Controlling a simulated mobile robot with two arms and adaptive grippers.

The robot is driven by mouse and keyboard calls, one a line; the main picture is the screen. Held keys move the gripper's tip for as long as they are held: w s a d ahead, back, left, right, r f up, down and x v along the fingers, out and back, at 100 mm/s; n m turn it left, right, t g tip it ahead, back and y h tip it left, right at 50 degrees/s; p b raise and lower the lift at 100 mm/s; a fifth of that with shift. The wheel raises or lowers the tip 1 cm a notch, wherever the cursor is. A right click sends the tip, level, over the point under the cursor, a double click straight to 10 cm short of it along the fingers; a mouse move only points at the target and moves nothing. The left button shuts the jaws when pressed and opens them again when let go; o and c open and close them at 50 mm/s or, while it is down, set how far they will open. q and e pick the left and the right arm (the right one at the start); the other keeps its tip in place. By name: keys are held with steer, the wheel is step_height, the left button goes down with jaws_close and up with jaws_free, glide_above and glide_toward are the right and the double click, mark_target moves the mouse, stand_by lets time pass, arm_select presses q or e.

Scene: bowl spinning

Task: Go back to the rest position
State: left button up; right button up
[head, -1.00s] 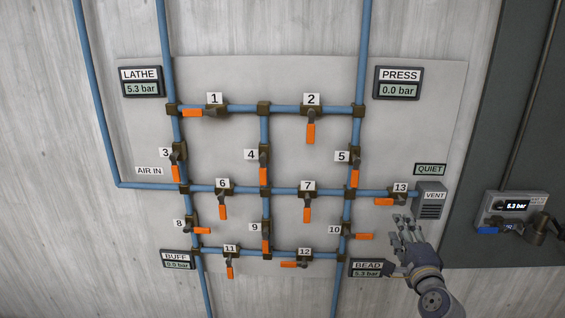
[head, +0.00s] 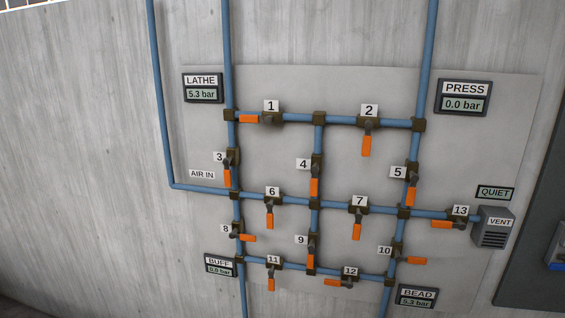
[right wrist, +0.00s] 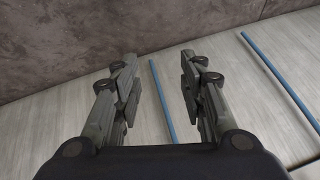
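My right gripper (right wrist: 158,92) shows in the right wrist view with its two fingers apart and nothing between them. Past it are a pale wall (right wrist: 130,125) and blue pipes (right wrist: 161,100). In the head view neither gripper is visible. That view shows the valve panel (head: 480,140) with numbered valves on blue pipes. Valves 1, 8, 10, 12 and 13 have handles along the horizontal; the other orange handles hang down. My left gripper is in neither view.
Gauges read LATHE (head: 203,95) 5.3 bar, PRESS (head: 464,104) 0.0 bar, BEAD (head: 417,302) 5.3 bar and BUFF (head: 220,269) 0.0 bar. The VENT box (head: 493,230) is at the right, below a QUIET sign (head: 495,193).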

steer(key=s+f+n+g, duration=0.2)
steer(key=s+f, duration=0.4)
steer(key=s, duration=0.8)
steer(key=s+f+n+g+b, duration=0.1)
steer(key=s+f+n+g, duration=0.2)
steer(key=s, duration=1.2)
step_height(320, 180, down, 3)
steer(key=shift+s+d+r+n, duration=0.1)
steer(key=shift+s+d+n, duration=0.15)
steer(key=shift+n, duration=0.75)
